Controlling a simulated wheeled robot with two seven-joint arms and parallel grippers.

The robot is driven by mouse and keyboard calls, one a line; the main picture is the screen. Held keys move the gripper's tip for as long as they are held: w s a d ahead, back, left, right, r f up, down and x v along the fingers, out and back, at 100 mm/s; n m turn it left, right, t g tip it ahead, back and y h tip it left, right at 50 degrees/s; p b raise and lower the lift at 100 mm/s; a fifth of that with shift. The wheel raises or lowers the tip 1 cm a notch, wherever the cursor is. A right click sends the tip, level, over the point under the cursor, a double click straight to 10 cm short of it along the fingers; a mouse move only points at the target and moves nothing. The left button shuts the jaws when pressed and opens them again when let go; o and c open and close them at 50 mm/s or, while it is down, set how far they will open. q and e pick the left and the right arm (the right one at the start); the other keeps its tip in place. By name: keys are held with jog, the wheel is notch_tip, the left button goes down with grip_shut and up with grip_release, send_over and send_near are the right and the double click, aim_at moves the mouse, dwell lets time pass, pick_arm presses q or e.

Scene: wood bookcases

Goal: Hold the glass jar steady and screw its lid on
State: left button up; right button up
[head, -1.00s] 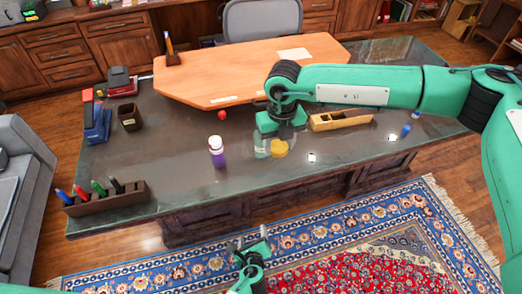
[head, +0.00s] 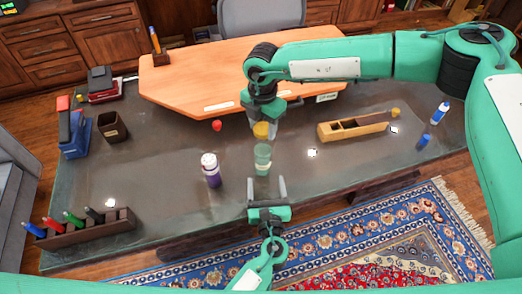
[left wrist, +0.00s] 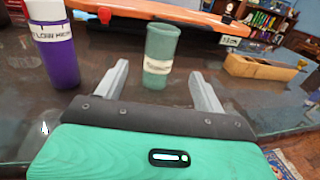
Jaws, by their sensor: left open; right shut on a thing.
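The glass jar (head: 262,158) is greenish with a pale label and stands upright on the dark desk. It also shows in the left wrist view (left wrist: 160,52), beyond and between my open fingers. My left gripper (head: 267,188) is open and empty, just in front of the jar and apart from it. It also shows in the left wrist view (left wrist: 156,82). The yellow lid (head: 263,130) is in my right gripper (head: 264,122), which is shut on it above the jar. In the head view I cannot tell the exact gap between lid and jar.
A purple bottle with a white cap (head: 211,169) stands left of the jar. A wooden plane (head: 352,126) lies to the right. A small red object (head: 216,126) is behind. A pen rack (head: 82,230) stands at front left. An orange board (head: 190,85) covers the back.

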aim_at(262, 150)
pick_arm(q)
jog(key=shift+w+r, duration=0.1)
pick_arm(e)
jog(key=shift+w, duration=0.1)
pick_arm(q)
jog(key=shift+r, duration=0.15)
pick_arm(e)
jog(key=shift+r, duration=0.2)
pick_arm(q)
jog(key=w, duration=0.8)
jog(key=w+a, duration=0.1)
jog(key=w, duration=0.3)
jog(key=shift+a, duration=0.1)
jog(key=shift+s, duration=0.1)
jog(key=c, duration=1.5)
jog(key=shift+o, duration=0.2)
pick_arm(e)
jog(key=shift+f, duration=2.55)
